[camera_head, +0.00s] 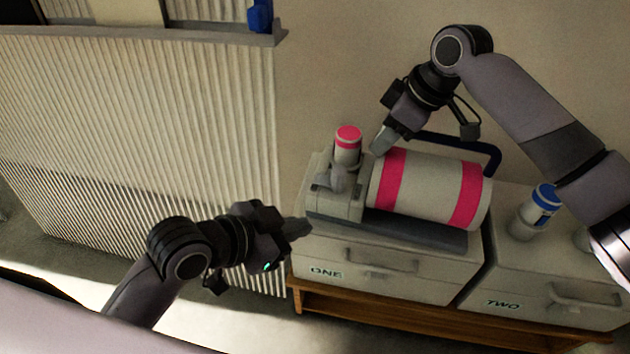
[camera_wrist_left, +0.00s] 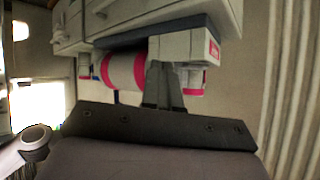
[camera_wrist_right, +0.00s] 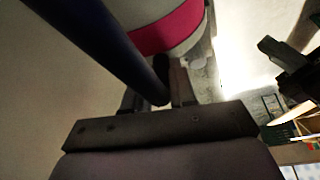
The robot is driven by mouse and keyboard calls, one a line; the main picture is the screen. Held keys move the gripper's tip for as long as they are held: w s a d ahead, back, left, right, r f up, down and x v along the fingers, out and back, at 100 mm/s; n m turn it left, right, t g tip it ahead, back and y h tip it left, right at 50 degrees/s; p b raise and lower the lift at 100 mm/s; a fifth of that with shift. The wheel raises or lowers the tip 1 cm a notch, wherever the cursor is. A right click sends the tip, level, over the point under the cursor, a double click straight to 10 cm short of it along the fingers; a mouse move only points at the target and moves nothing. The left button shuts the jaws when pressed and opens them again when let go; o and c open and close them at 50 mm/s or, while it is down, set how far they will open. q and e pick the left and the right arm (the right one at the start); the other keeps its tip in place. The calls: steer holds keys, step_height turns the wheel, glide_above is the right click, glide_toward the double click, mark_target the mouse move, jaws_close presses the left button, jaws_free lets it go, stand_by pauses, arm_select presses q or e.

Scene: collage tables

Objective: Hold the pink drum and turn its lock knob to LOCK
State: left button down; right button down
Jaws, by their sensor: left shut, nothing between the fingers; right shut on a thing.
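The pink drum (camera_head: 425,188) is a pale cylinder with two pink bands, lying on its side in a grey cradle (camera_head: 420,230) on cabinet ONE. A light grey block with a knob-like part (camera_head: 338,181) is at its left end; I cannot read the knob's setting. A dark blue handle (camera_head: 480,146) arches behind the drum. My right gripper (camera_head: 381,140) is shut on the handle (camera_wrist_right: 115,45), above the drum's left end. My left gripper (camera_head: 300,228) is shut and empty, left of the block and apart from it. The drum also shows in the left wrist view (camera_wrist_left: 122,71).
A small pink-topped canister (camera_head: 347,147) stands behind the block. A blue-banded bottle (camera_head: 535,210) stands on cabinet TWO (camera_head: 545,290) at the right. A corrugated panel (camera_head: 140,140) is at the left. A wooden shelf edge (camera_head: 400,318) runs below the cabinets.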

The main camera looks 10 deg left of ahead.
mark_target(330, 177)
arm_select(q)
steer(key=a+r+m+g+y, duration=0.2)
steer(key=a+r+m+g, duration=0.1)
steer(key=r+m, duration=0.5)
steer(key=x, duration=0.3)
steer(key=w+x, duration=0.1)
steer(key=x, duration=0.3)
steer(key=w+r+x, duration=0.1)
steer(key=x, duration=0.3)
steer(key=shift+w+a, duration=0.1)
steer(key=shift+a, duration=0.3)
steer(key=shift+w+d, duration=0.1)
steer(key=shift+w, duration=0.85)
steer(key=shift+f, duration=0.1)
steer(key=shift+w+m+g+h, duration=0.1)
steer(key=shift+m+g+h, duration=0.2)
steer(key=shift+m+g, duration=0.25)
steer(key=shift+w+m, duration=0.1)
steer(key=shift+m, duration=0.45)
